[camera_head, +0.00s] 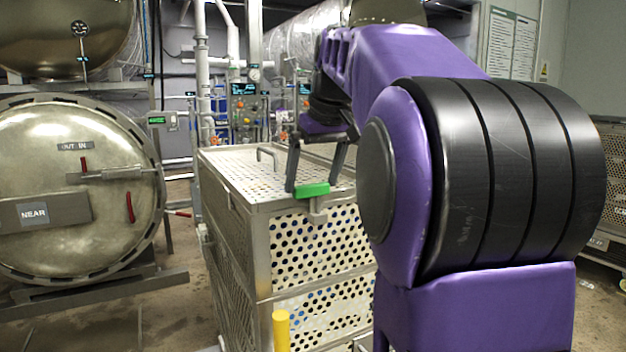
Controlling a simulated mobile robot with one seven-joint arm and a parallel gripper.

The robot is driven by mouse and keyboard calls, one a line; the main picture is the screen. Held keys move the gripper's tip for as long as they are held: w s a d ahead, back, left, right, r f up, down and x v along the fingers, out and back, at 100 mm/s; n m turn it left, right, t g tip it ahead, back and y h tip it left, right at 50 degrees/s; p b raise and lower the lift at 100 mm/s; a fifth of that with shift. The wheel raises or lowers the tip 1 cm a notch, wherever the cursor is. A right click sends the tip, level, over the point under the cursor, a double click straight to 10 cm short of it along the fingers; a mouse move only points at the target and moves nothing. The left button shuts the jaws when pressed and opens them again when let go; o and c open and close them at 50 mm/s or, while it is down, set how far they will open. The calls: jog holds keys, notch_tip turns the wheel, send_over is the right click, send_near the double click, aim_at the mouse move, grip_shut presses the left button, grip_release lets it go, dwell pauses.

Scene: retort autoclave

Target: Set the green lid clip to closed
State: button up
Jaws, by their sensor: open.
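The green lid clip (313,190) sits at the top front edge of a perforated metal basket, at its lid rim. A small metal catch piece shows just below it. My gripper (313,188) is above the lid with its two fingers pointing down, spread apart. The left fingertip is close to the clip's left end; the right finger stands near its right side. Whether either finger touches the clip cannot be told. The perforated lid (222,172) lies flat on the basket (300,250). My purple arm hides the basket's right part.
A round metal autoclave door (70,150) marked NEAR stands at the left, with red handles. A yellow post (281,330) stands in front of the basket. A bar handle (267,155) rises from the lid. Pipes and valves fill the back. Some floor is clear between door and basket.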

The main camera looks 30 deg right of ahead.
jog(key=shift+f, duration=0.2)
jog(key=c, duration=1)
